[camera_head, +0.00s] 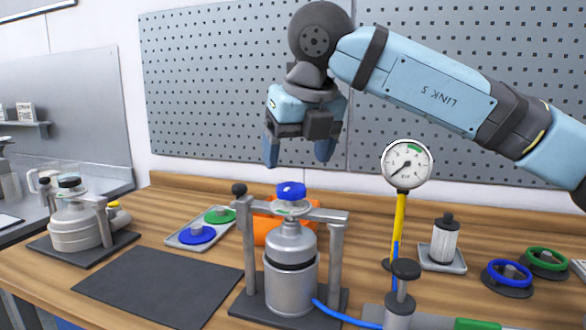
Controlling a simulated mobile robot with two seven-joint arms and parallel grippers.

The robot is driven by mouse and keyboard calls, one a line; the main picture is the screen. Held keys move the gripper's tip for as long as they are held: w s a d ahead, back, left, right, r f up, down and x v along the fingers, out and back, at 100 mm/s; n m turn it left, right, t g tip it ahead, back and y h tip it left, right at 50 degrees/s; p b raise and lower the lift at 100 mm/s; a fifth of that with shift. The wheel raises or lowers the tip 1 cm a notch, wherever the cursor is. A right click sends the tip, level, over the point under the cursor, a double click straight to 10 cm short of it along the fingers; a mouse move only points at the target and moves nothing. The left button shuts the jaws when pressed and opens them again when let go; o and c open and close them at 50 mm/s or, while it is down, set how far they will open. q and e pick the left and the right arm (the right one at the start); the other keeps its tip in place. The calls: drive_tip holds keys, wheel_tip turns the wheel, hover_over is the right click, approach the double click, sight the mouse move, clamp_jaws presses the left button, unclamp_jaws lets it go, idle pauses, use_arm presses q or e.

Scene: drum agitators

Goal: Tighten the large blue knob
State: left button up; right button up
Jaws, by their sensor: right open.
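The large blue knob (291,191) sits on top of the metal frame over a grey metal drum (290,285), near the middle of the bench. My right gripper (298,160) hangs above and slightly behind the knob in the picture, fingers pointing down. Its two fingers are apart with nothing between them, and it does not touch the knob. My left gripper is out of view.
A pressure gauge (407,165) stands on a yellow post right of the drum. A tray (178,241) with blue and green discs lies to the left. Blue (507,276) and green (546,262) handwheels lie at right. A dark mat (150,290) is bare.

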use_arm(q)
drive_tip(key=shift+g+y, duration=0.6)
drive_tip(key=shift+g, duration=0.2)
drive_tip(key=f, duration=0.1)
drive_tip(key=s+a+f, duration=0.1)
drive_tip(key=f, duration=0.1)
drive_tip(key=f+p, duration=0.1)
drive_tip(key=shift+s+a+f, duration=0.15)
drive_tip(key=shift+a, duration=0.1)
use_arm(e)
drive_tip(key=v, duration=0.8)
